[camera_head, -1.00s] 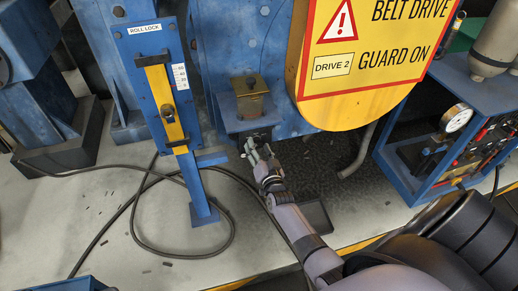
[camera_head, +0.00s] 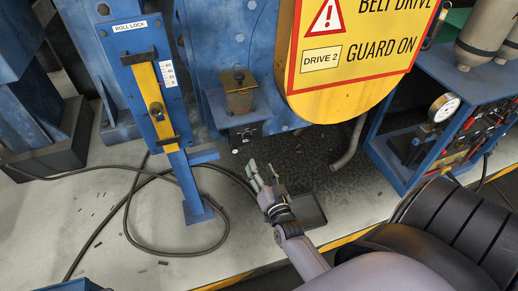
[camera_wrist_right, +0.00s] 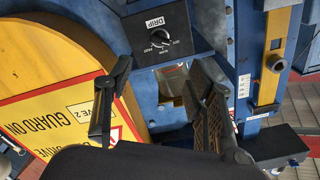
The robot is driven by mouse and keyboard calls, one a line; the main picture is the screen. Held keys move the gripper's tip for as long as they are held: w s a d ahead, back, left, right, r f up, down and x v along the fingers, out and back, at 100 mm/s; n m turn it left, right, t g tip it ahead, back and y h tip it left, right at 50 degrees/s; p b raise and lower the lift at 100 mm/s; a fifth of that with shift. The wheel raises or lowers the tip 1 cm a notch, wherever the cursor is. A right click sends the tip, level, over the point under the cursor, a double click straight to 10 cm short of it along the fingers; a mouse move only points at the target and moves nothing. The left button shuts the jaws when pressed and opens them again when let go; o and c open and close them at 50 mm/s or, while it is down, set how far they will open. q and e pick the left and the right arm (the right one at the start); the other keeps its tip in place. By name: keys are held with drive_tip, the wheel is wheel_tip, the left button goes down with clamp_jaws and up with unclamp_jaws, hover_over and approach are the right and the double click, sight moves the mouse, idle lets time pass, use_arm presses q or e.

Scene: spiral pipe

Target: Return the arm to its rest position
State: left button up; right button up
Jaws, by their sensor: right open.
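My right gripper (camera_head: 262,176) is open and empty in the head view, over the dark floor patch below the blue machine. Its two fingers also show in the right wrist view (camera_wrist_right: 160,95), spread apart with nothing between them. Ahead of it in the wrist view is a black panel marked DRIP with a round knob (camera_wrist_right: 160,38). In the head view, a brass-coloured block (camera_head: 238,100) sits on the blue bracket up and left of the gripper, clear of the fingers. My left gripper is in neither view.
A blue post marked ROLL LOCK with a yellow bar (camera_head: 157,105) stands to the left. The yellow belt drive guard (camera_head: 335,100) hangs above right. A blue cart with a gauge (camera_head: 443,107) stands at the right. Black cable (camera_head: 130,215) loops over the pale floor.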

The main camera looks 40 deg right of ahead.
idle(0.5)
drive_tip(key=s+a+f+n+g+y, duration=0.25)
drive_tip(key=s+a+f, duration=0.2)
drive_tip(key=f, duration=0.55)
drive_tip(key=s+a+f+n+g+y, duration=0.1)
drive_tip(key=s+a+f+n+g, duration=0.15)
drive_tip(key=s+f, duration=0.5)
drive_tip(key=s+a+f+n+g+y, duration=0.2)
drive_tip(key=s+a+f+g, duration=0.15)
drive_tip(key=f, duration=0.75)
drive_tip(key=s+f+n+g, duration=0.2)
drive_tip(key=s+f+g, duration=0.2)
drive_tip(key=s, duration=0.8)
drive_tip(key=s+f+n+g, duration=0.2)
drive_tip(key=s+f, duration=0.6)
drive_tip(key=s, duration=0.5)
drive_tip(key=shift+s+d+n+g, duration=0.2)
drive_tip(key=shift+s+n+g, duration=0.15)
drive_tip(key=shift+g, duration=0.5)
drive_tip(key=shift+w, duration=0.1)
drive_tip(key=shift+c, duration=0.5)
